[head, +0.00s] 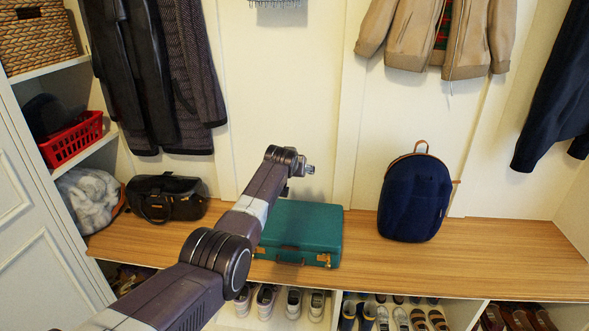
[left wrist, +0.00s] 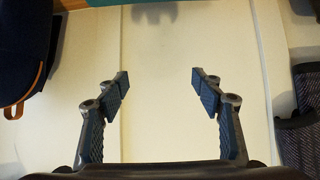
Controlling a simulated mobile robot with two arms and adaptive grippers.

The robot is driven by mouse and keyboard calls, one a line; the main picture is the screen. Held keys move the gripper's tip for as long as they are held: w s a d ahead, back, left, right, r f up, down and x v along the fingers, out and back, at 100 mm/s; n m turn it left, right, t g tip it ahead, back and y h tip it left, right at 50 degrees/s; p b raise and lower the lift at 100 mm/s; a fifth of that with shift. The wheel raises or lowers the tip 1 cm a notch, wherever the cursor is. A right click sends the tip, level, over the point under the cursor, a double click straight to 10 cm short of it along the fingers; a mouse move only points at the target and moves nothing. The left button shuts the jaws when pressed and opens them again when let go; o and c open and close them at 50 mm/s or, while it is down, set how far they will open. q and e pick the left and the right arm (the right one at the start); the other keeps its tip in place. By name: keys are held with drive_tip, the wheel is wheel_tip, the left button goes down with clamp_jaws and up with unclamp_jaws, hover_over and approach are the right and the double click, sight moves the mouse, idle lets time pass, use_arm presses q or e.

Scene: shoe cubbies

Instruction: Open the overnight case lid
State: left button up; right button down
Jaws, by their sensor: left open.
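The overnight case (head: 308,228) is teal with brown corner trim and a handle on its front. It lies flat on the wooden bench with its lid shut. My left arm crosses in front of its left part and hides some of it. My left gripper (head: 308,169) is above and behind the case, near the wall, apart from it. In the left wrist view my left gripper (left wrist: 160,83) is open and empty, facing the cream wall. A teal strip of the case (left wrist: 190,2) shows at that view's top edge. My right gripper is not in view.
A navy backpack (head: 415,198) stands right of the case, and a black bag (head: 165,198) sits to its left. Dark coats (head: 195,75) and a tan jacket (head: 440,35) hang above. Shoes (head: 290,303) fill cubbies below. The bench's right end (head: 510,255) is clear.

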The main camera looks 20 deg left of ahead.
use_arm(q)
drive_tip(key=shift+s, duration=0.1)
drive_tip(key=v, duration=1.2)
idle(0.5)
